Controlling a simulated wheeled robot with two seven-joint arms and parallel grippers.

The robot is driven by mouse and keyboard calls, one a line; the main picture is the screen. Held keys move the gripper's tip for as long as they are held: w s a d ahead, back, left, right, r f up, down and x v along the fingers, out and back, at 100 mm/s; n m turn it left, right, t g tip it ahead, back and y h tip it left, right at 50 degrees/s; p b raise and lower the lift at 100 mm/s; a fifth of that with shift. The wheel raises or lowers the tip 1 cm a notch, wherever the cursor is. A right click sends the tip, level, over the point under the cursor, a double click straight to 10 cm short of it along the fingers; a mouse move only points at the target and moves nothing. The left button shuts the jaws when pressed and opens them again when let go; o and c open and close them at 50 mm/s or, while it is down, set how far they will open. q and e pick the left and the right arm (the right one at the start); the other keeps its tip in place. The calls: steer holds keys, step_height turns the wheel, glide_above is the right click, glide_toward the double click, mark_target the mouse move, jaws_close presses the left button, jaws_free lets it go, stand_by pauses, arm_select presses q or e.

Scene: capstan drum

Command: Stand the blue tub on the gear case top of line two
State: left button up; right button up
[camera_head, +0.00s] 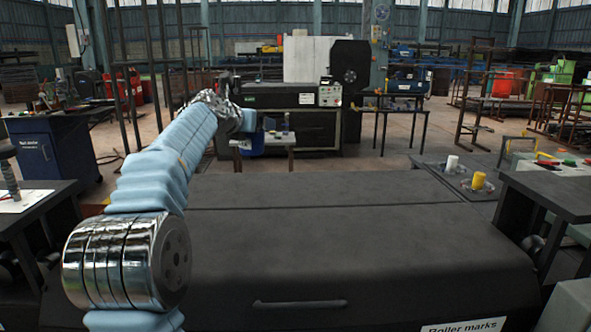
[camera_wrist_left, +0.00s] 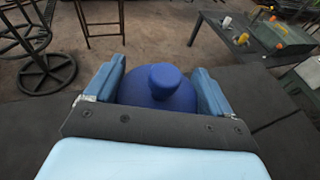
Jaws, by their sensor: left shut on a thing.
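The blue tub (camera_wrist_left: 172,97) is in the left wrist view, dark blue and rounded with a knob on top. My left gripper (camera_wrist_left: 158,84) is shut on it, with one light blue padded finger on each side. In the head view my left arm reaches forward over the dark housing, and the tub (camera_head: 252,145) shows as a small blue patch below the hand, in front of a small pale-topped table (camera_head: 277,138). The tub's base is hidden. No marking for line two is readable, so I cannot tell which surface is its gear case top. My right gripper is out of view.
A wide dark housing (camera_head: 330,235) labelled "Roller marks" fills the foreground, its top bare. A side table (camera_head: 455,182) at right holds a yellow piece (camera_head: 478,180) and a white piece (camera_head: 452,162). A dark machine (camera_head: 290,96) stands behind. A blue cabinet (camera_head: 50,155) is at left.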

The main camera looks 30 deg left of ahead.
arm_select(q)
steer(key=shift+w+d+f, duration=1.05)
steer(key=shift+w+f, duration=0.5)
steer(key=shift+f, duration=0.4)
steer(key=shift+w+d+f, duration=1)
steer(key=shift+w+f, duration=0.6)
steer(key=shift+f, duration=0.4)
steer(key=shift+w+d+f, duration=1.05)
steer(key=shift+w+f, duration=0.5)
steer(key=shift+f, duration=0.4)
steer(key=o, duration=1.1)
steer(key=shift+o, duration=0.2)
